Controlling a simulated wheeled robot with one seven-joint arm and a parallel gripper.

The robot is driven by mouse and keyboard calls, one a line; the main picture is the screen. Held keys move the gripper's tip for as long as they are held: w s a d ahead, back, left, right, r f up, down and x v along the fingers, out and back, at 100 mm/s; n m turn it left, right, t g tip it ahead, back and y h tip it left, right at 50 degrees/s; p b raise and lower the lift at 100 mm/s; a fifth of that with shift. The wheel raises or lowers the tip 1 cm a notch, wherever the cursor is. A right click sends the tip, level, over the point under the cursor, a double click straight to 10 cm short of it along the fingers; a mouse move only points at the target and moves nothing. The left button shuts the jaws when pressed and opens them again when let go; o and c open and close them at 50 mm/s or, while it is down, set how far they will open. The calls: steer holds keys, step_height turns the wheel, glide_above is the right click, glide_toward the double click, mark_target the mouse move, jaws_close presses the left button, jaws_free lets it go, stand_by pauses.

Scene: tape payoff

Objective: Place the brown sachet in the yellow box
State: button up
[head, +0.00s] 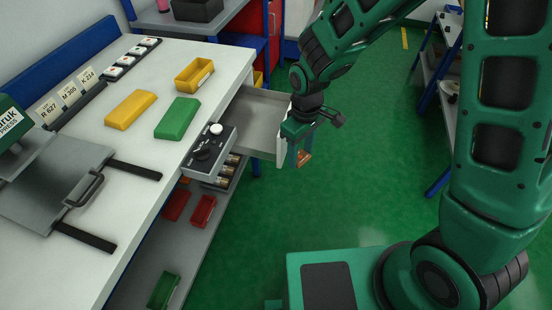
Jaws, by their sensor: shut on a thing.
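My gripper (299,153) hangs just past the front of an open drawer, to the right of the workbench. It is shut on a small brown thing, which looks like the brown sachet (305,158); only part of it shows below the fingers. An open yellow box (194,80) stands on the bench near its right edge, up and left of my gripper. Its inside looks empty from here. A second yellow block-like box (131,110) lies farther left with a closed top facing up.
The open drawer (259,112) juts out from the bench between my gripper and the open yellow box. A green box (178,118) and a grey control box (207,151) are near the bench edge. A press (50,185) stands at left. The green floor is clear.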

steer(key=w+d+f+m, duration=0.2)
steer(key=w+d+m, duration=0.2)
steer(key=d, duration=0.6)
steer(key=w+d+f+m, duration=0.2)
steer(key=w+d+m, duration=0.2)
steer(key=w+d, duration=0.5)
steer(key=shift+d+f+m, duration=0.3)
steer(key=shift+d+f, duration=0.05)
steer(key=shift+d, duration=0.15)
steer(key=shift+s, duration=0.1)
